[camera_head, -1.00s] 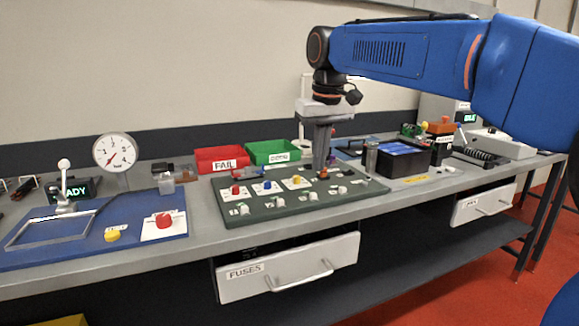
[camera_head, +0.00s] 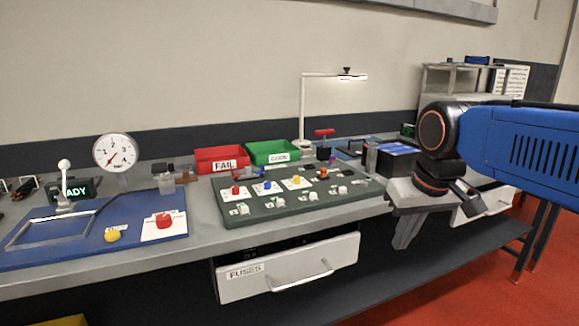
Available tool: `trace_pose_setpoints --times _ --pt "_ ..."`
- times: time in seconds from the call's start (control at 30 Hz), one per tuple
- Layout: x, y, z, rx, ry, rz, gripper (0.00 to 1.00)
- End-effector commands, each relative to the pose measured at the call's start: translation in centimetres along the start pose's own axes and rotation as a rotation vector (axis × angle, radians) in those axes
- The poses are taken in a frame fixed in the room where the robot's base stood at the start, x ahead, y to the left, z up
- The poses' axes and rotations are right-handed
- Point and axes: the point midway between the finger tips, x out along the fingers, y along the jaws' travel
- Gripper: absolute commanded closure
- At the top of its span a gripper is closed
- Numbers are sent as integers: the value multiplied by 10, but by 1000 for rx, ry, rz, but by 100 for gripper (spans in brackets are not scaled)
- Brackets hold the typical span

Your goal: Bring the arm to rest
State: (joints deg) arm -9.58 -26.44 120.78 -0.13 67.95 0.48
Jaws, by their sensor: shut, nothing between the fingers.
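My gripper (camera_head: 404,236) hangs at the end of my blue arm at the right, in front of the bench's front edge. Its grey fingers are shut with nothing between them and point down, clear of the bench top. My arm reaches in from the right edge of the view. It hides part of the bench's right end and part of the black battery box (camera_head: 392,160) behind it.
A green board (camera_head: 290,211) with coloured knobs lies left of my gripper. Behind it stand a red FAIL bin (camera_head: 222,158), a green bin (camera_head: 274,150) and a white lamp (camera_head: 304,105). The FUSES drawer (camera_head: 290,268) sticks out below. The red floor (camera_head: 470,285) is open at the right.

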Motion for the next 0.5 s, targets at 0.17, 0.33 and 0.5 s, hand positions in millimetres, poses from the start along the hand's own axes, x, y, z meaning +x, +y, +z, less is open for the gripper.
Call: trace_pose_setpoints --times 0.17,0.33,0.5 --pt "28 19 66 57 38 20 100" --pt "59 31 121 105 73 39 100" --pt "82 36 157 135 96 52 100"
